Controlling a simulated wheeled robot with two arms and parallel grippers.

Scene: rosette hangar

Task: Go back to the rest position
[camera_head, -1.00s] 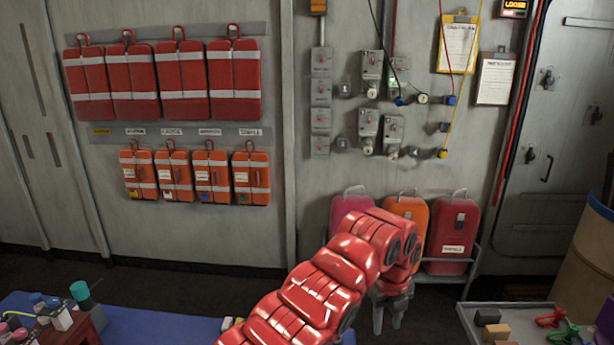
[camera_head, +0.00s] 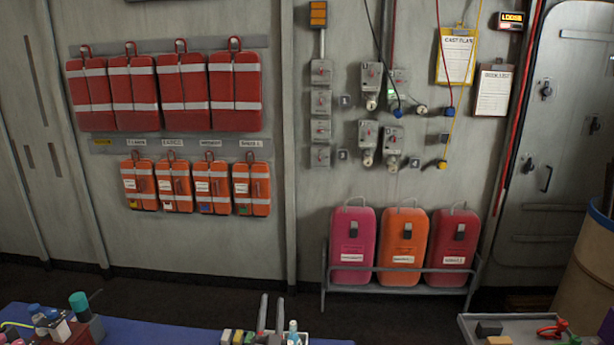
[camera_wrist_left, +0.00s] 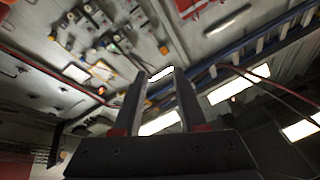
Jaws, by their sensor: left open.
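My left gripper (camera_head: 271,300) shows at the bottom middle of the head view. Its two grey fingers point up, apart, with nothing held between them. The left wrist view shows the same open gripper (camera_wrist_left: 160,75) from behind, its fingers aimed toward the upper wall and ceiling with only background between them. The rest of the left arm is below the head view's edge. My right gripper is in neither view.
A grey tray (camera_head: 468,325) stands at lower right, beside a barrel (camera_head: 590,265). A rack (camera_head: 323,290) holds three canisters by the wall. Dark floor lies between.

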